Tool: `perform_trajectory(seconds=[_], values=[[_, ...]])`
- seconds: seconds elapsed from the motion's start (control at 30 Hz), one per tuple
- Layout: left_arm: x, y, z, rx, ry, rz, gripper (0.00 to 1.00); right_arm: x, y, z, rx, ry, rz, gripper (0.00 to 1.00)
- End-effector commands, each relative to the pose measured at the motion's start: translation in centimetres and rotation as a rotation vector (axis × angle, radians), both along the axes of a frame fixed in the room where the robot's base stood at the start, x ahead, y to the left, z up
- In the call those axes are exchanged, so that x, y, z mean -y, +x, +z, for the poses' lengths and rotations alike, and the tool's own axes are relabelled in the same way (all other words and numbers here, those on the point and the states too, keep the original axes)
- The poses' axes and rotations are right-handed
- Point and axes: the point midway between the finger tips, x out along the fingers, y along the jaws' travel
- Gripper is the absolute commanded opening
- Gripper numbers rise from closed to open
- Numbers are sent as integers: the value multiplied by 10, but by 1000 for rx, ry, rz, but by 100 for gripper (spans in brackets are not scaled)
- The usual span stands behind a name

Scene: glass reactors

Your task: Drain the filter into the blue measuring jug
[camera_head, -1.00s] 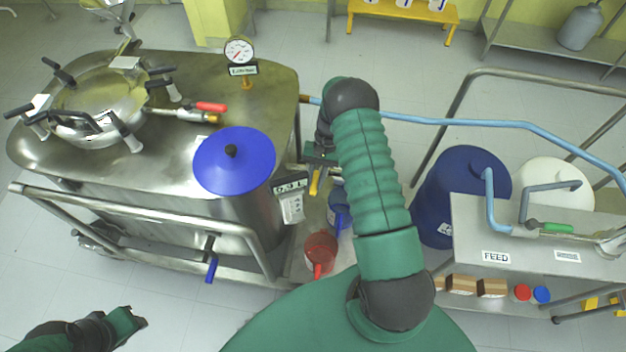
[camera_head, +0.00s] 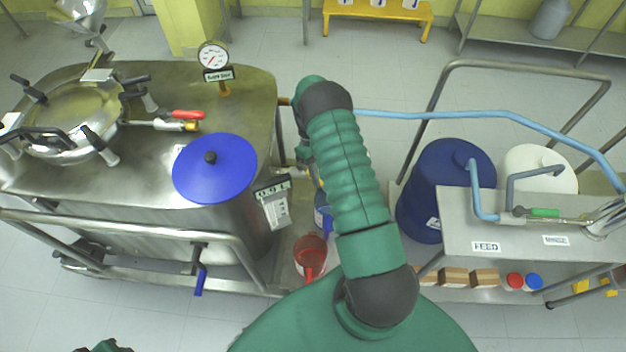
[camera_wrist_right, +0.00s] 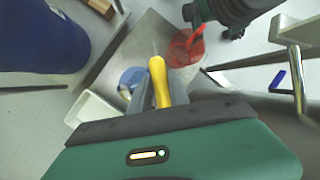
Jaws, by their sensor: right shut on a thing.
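The filter is a steel vessel with a blue lid (camera_head: 215,167) at the right end of the steel skid. A small display (camera_head: 272,188) hangs on its side; it seems to read about 0.9 L. My right gripper (camera_wrist_right: 157,88) is shut on a yellow valve handle (camera_wrist_right: 159,80) beside the filter; in the head view my arm mostly hides it. The blue measuring jug (camera_head: 322,218) stands low beneath the valve, and in the right wrist view (camera_wrist_right: 132,76) it is partly hidden behind the gripper. My left gripper (camera_head: 105,346) is cut off at the bottom edge; its jaws are unclear.
A red jug (camera_head: 310,254) stands close to the blue jug. The skid's front rail and a blue-handled valve (camera_head: 200,279) are to the left. A blue drum (camera_head: 447,185), a white drum and a FEED bench (camera_head: 530,225) stand at the right. A blue hose (camera_head: 455,116) crosses behind my arm.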

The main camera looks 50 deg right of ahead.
Motion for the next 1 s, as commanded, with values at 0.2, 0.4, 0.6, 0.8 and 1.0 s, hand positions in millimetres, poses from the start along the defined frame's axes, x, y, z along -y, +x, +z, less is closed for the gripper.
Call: perform_trajectory(seconds=[0.2,0.4,0.6,0.8,1.0], values=[[0,0,-3,0,0,0,36,18,7,1,16,-9,207,0],[0,0,-4,0,0,0,36,31,11,1,15,-8,386,0],[0,0,-5,0,0,0,36,42,15,2,14,-9,533,0],[0,0,-5,0,0,0,36,48,19,2,14,-7,631,0],[0,0,-5,0,0,0,36,51,22,1,15,-7,681,0]])
